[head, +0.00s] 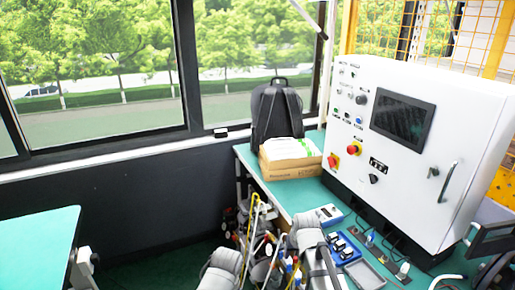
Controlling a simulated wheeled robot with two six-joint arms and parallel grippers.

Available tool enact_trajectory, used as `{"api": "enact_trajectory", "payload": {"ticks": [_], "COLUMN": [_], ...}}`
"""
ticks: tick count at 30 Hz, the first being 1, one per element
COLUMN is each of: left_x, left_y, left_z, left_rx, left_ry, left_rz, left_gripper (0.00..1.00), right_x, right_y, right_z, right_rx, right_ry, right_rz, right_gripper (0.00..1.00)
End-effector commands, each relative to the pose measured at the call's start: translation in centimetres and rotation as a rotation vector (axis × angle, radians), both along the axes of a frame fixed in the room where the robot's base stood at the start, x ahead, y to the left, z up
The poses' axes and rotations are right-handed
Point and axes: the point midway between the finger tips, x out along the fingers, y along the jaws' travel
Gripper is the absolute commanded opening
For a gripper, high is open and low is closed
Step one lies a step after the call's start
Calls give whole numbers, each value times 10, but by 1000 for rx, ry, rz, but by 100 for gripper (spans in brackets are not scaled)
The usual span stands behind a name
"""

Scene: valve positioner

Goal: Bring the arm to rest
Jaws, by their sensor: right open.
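My right arm (306,232) shows at the bottom middle, bent, with its grey upper part raised beside the green bench. My right gripper (322,264) is open at the bottom edge, small and partly hidden among the arm's dark parts. Nothing is seen in it. A grey link of my left arm (221,268) shows lower left of it; the left gripper is not seen.
A white control cabinet (424,160) with screen and buttons stands on the green bench (307,193). A blue tray (344,248), grey tray (365,275), cardboard box (290,168) and black backpack (276,112) are there too. Another green table (38,248) is at left.

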Motion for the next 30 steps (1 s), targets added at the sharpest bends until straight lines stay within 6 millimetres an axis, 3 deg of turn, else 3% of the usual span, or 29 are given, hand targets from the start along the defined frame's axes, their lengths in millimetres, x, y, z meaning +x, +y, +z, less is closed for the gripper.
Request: {"api": "enact_trajectory", "payload": {"ticks": [3, 6, 12, 17, 30], "left_x": [0, 0, 0, 0, 0], "left_y": [0, 0, 0, 0, 0], "left_z": [23, 36, 52, 55, 54], "left_rx": [0, 0, 0, 0, 0], "left_ry": [0, 0, 0, 0, 0], "left_rz": [0, 0, 0, 0, 0], "left_gripper": [59, 59, 59, 59, 59], "right_x": [-53, -100, -170, -189, -188], "right_y": [45, 75, 107, 113, 113], "right_z": [16, 25, 40, 43, 42], "right_rx": [-27, -61, -127, -151, -150], "right_ry": [104, 202, 348, 390, 391], "right_rz": [96, 176, 288, 317, 317], "right_gripper": [53, 53, 53, 53, 53]}}
